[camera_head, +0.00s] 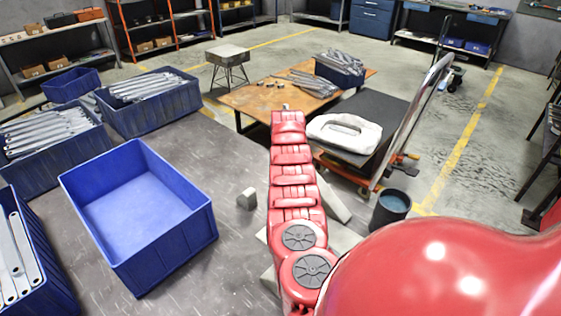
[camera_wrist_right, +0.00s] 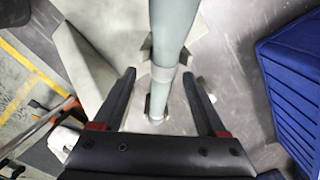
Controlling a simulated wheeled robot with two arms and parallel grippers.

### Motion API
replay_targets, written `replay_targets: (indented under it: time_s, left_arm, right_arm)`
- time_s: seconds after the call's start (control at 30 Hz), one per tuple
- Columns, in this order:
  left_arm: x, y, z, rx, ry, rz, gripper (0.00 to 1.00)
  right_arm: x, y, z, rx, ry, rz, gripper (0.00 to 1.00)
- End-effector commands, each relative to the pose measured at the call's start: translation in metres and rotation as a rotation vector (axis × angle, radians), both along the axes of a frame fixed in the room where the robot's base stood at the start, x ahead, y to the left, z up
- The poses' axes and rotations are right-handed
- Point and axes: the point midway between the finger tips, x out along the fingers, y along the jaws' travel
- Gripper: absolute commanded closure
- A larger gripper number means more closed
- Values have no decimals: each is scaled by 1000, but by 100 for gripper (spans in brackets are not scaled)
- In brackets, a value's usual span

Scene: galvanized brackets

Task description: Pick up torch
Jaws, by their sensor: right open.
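What looks like the torch is a long grey-green tube (camera_wrist_right: 172,35) with a paler band, in the right wrist view. It runs from the top edge down between the fingers of my right gripper (camera_wrist_right: 159,73). The gripper is open, with one finger on each side of the tube and visible gaps to it. I cannot tell the height between fingers and tube. In the head view my red right arm covers this spot, so the gripper and most or all of the tube are hidden. My left gripper is not in view.
An empty blue crate (camera_head: 202,221) stands left of my arm; other blue crates (camera_head: 165,121) hold metal brackets. A small grey block (camera_head: 247,199) lies beside my arm. A trolley with a white object (camera_head: 345,133) and a dark bucket (camera_head: 391,208) stand to the right.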

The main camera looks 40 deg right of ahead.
Motion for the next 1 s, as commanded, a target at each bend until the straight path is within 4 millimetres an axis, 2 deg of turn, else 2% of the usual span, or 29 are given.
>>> replay_targets:
  time_s: [0.03,0.33,0.53,0.8,0.87,1.0]
  left_arm:
    - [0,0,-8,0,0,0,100]
    - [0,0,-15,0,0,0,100]
    - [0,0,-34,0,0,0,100]
    - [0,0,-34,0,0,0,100]
    - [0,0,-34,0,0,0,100]
    - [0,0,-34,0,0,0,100]
  right_arm:
    - [-1,0,-15,2,3,-1,26]
    - [1,2,-41,-1,-2,2,26]
    - [1,4,-77,1,1,0,26]
    - [2,4,-78,-1,-2,1,26]
    - [2,4,-78,-1,-2,1,34]
    - [2,4,-78,-1,-2,1,60]
